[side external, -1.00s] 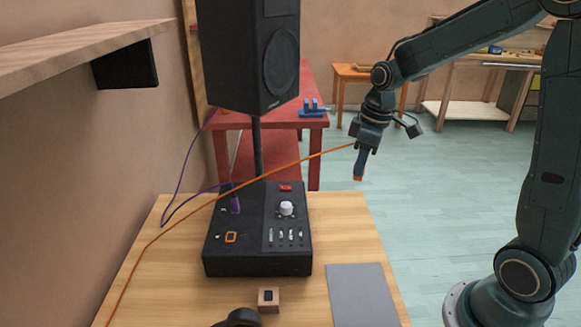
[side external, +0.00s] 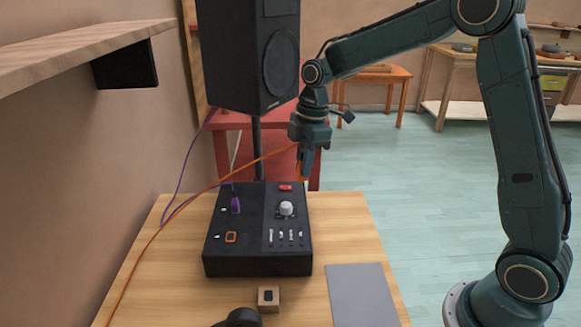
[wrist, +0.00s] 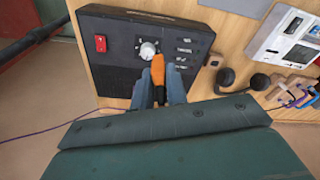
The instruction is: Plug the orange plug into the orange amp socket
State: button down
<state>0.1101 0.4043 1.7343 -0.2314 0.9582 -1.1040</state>
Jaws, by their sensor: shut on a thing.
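The orange plug (wrist: 158,70) is held between the fingers of my gripper (wrist: 160,84), which is shut on it. In the side view my gripper (side external: 306,174) hangs fingers-down near the amp's back right corner, apart from the amp. Only a sliver of the plug (side external: 300,172) shows there, and its orange cable (side external: 245,166) runs left. The black amp (side external: 257,264) stands on the wooden table. The orange-framed socket (side external: 231,237) is on its top, front left. I cannot make out that socket in the wrist view.
A purple plug (side external: 235,205) stands in the amp behind the orange socket. A white knob (side external: 286,208), red switch (side external: 286,187) and sliders cover the right side. A black speaker (side external: 250,55) rises behind. A small wooden block (side external: 268,299) and grey mat (side external: 362,295) lie in front.

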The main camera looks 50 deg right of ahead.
jog(key=w+a+f+n+g, duration=0.1)
jog(key=w+a+f+n, duration=0.1)
jog(key=a+n, duration=0.4)
jog(key=w+a+f+n, duration=0.2)
jog(key=w+a+n, duration=0.3)
jog(key=a, duration=0.6)
jog(key=shift+w+n+g, duration=0.25)
jog(key=shift+n+g, duration=0.15)
jog(key=shift+n, duration=0.8)
jog(key=shift+f, duration=2.8)
jog(key=shift+f, duration=1.45)
jog(key=c, duration=1.3)
grip_release()
jog(key=shift+r, duration=0.15)
jog(key=shift+w+d+r, duration=0.25)
jog(key=shift+r, duration=2)
jog(key=shift+w+d+r, duration=0.2)
jog(key=shift+w+r, duration=0.05)
jog(key=shift+r, duration=1.95)
jog(key=shift+w+d+r, duration=0.25)
jog(key=shift+r, duration=2)
